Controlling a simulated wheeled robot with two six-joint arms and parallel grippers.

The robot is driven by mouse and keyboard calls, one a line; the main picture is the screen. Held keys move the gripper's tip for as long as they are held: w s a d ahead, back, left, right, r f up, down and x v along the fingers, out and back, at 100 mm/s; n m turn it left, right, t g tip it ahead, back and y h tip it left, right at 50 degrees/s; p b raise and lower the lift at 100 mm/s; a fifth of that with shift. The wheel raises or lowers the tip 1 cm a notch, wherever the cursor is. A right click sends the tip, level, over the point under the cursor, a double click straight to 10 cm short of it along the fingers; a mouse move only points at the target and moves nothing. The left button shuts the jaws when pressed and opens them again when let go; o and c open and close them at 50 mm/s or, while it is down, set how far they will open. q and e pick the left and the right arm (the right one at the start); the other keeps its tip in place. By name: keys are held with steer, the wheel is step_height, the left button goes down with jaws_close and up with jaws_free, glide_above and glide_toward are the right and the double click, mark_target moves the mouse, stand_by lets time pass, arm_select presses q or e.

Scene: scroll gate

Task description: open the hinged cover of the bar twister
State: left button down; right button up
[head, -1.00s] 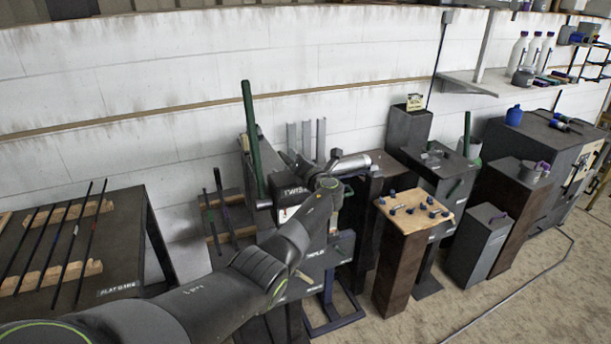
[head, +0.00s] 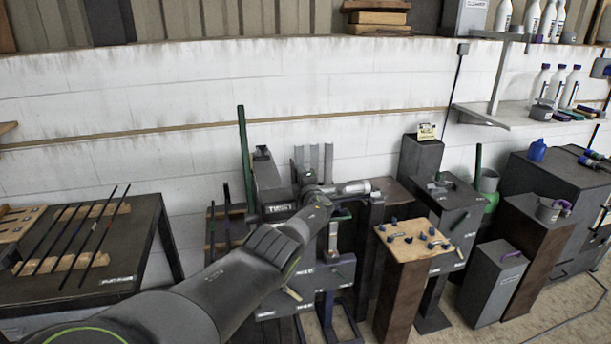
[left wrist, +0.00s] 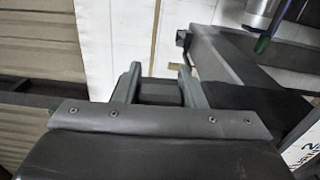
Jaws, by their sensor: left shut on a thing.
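The bar twister (head: 278,209) stands against the wall in the head view, a dark machine with a label on its front. A dark part (head: 264,172) rises at its left end; I cannot tell whether this is the hinged cover. A metal cylinder (head: 352,187) lies at its right. My left arm reaches across to the machine, and its own wrist hides the fingers there. In the left wrist view my left gripper (left wrist: 156,78) is shut on a dark grey piece (left wrist: 160,92), apparently part of the cover. The cover's angle is unclear. My right gripper is out of view.
A table with thin bars (head: 80,235) is at the left. A tall green bar (head: 244,155) stands beside the twister. A wooden-topped stand (head: 405,245) and several dark pedestals are to the right. The floor at the lower right is mostly clear.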

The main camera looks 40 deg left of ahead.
arm_select(q)
steer(key=shift+w+d+m, duration=0.15)
steer(key=shift+w+m, duration=0.05)
steer(key=shift+m, duration=0.3)
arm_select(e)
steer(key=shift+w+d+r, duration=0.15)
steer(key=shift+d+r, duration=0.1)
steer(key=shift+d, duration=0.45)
arm_select(q)
steer(key=c, duration=0.9)
jaws_free()
steer(key=shift+f, duration=0.15)
steer(key=shift+s, duration=0.1)
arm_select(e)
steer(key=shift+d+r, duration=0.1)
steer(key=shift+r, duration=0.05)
